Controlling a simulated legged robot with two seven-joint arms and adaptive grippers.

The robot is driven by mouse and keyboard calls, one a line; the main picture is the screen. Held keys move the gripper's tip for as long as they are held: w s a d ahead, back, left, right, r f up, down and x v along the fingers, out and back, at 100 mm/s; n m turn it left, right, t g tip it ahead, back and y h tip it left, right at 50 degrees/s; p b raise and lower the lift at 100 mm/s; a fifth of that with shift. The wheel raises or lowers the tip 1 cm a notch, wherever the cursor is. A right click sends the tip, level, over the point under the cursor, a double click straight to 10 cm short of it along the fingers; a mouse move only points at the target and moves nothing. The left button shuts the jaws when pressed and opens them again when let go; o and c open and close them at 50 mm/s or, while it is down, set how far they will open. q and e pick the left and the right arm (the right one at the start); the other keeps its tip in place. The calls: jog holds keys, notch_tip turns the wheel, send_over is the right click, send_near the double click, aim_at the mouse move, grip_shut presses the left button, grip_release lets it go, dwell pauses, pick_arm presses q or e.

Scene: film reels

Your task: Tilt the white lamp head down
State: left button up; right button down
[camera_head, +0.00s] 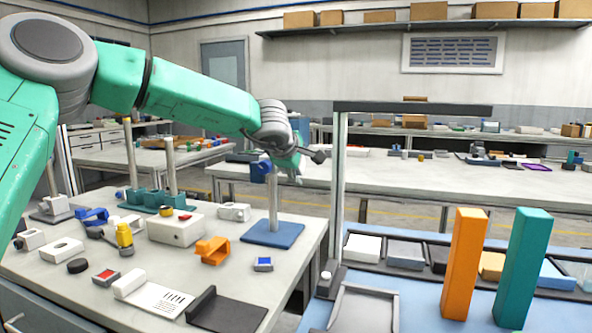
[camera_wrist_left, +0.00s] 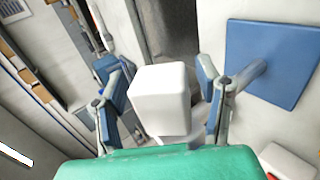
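A white, box-shaped piece that looks like the lamp head (camera_wrist_left: 160,98) fills the middle of the left wrist view. My left gripper (camera_wrist_left: 160,82) has its blue-and-grey fingers spread on either side of it, with a gap visible on the right; contact on the left is unclear. In the head view, my left gripper (camera_head: 290,165) is at the top of a grey post (camera_head: 273,205) standing on a blue square base (camera_head: 272,235). The gripper and wrist mostly hide the lamp head there. The blue base also shows in the left wrist view (camera_wrist_left: 275,60). My right gripper is out of view.
The left table carries a white box (camera_head: 176,230), an orange bracket (camera_head: 212,250), a teal holder (camera_head: 146,199) and a dark board (camera_head: 228,312). A tall frame post (camera_head: 338,190), an orange block (camera_head: 463,265) and a teal block (camera_head: 523,268) stand at right.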

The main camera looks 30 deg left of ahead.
pick_arm(q)
jog(key=shift+a+f, duration=0.1)
jog(key=shift+s+a, duration=0.1)
jog(key=v, duration=0.4)
jog(key=shift+s+a, duration=0.15)
jog(key=shift+a, duration=0.25)
jog(key=s+d+r+g+p, duration=0.1)
jog(key=s+r+g+p, duration=0.1)
jog(key=s+r+p, duration=0.75)
jog(key=x, duration=0.5)
jog(key=d+x, duration=0.1)
jog(key=x, duration=0.4)
jog(key=b+x, duration=0.1)
jog(key=x, duration=0.4)
jog(key=shift+w+d+f, duration=0.15)
jog(key=shift+w+d, duration=0.15)
jog(key=shift+w, duration=0.15)
jog(key=shift+w+a+f, duration=0.1)
jog(key=shift+w+f, duration=0.2)
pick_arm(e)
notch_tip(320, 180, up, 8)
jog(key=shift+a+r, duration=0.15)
